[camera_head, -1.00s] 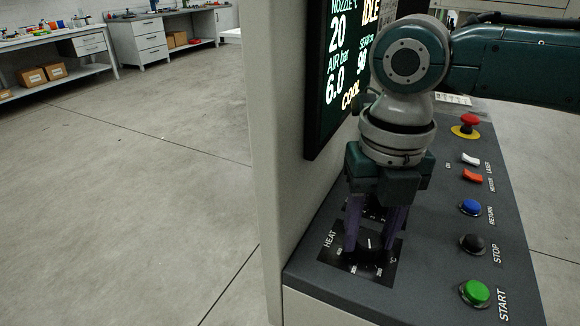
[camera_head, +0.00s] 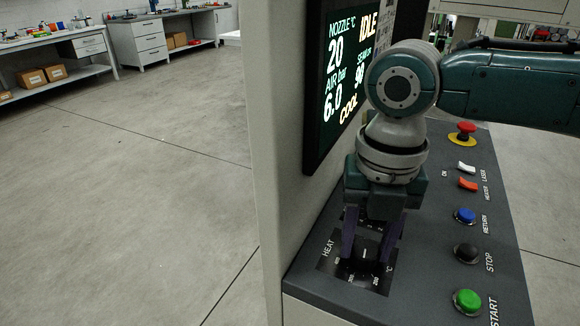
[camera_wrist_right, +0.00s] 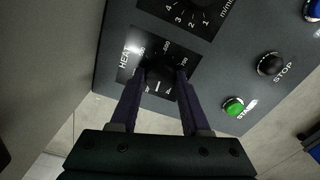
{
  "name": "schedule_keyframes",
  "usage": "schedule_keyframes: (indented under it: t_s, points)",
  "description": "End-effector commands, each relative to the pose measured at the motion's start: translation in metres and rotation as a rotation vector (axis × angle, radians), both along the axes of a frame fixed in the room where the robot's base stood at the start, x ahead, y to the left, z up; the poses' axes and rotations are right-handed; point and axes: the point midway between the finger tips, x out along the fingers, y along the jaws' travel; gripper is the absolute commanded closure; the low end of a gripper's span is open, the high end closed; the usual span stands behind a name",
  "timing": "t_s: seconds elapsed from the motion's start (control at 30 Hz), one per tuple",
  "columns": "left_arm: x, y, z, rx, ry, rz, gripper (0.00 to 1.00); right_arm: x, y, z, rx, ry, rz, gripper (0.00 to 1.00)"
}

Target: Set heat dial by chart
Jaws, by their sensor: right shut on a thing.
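The black HEAT dial (camera_head: 362,262) sits on a black scale plate (camera_head: 330,261) marked in °C at the near left of the grey control panel. My right gripper (camera_head: 366,266) points down with its purple fingers on both sides of the dial, shut on it. The right wrist view shows the dial (camera_wrist_right: 160,79) between the fingertips, with a pale pointer mark facing the gripper body. The fingers hide part of the scale, so I cannot read the exact setting. I cannot make out a chart. My left gripper is not in view.
A dark screen (camera_head: 340,85) above the panel reads NOZZLE 20, AIR 6.0, IDLE and COOL.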

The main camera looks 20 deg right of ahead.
Motion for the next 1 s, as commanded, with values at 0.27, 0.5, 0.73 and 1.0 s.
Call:
schedule_keyframes:
  t_s: [0.27, 0.5, 0.73, 1.0]
  points:
    - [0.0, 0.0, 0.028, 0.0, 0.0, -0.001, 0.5, 0.0, 0.0, 0.005, 0.0, 0.002, -0.256, 1.0]
    - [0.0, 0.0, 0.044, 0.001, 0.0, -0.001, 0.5, 0.0, 0.001, 0.004, 0.001, 0.002, -0.485, 1.0]
    - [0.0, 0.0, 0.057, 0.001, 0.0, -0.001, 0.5, 0.0, 0.0, 0.004, -0.001, 0.001, -0.705, 1.0]
    - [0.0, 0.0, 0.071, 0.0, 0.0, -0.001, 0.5, 0.0, 0.001, 0.003, 0.0, 0.003, -0.96, 1.0]
